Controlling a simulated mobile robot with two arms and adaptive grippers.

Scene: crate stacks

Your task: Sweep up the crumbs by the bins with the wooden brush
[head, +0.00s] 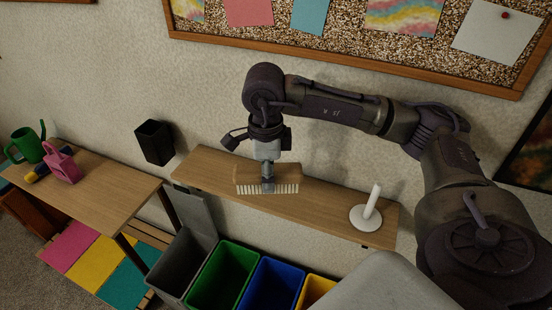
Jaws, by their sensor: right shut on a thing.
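The wooden brush (284,181) is a light brown block with pale bristles along its lower edge. It is in the middle of the head view, over a narrow wooden wall shelf (213,172). My right gripper (267,183) is shut on the brush and points down; I cannot tell whether the bristles touch the shelf. Below the shelf stand the bins: a grey bin (165,262), a green bin (222,275), a blue bin (272,285) and a yellow bin (318,291). No crumbs can be made out. My left gripper is not in view.
A white holder (366,216) with an upright stick stands at the shelf's right end. A black box (154,142) is on the wall left of the shelf. A wooden table (95,190) at left holds a green watering can (27,145) and a pink item (62,166).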

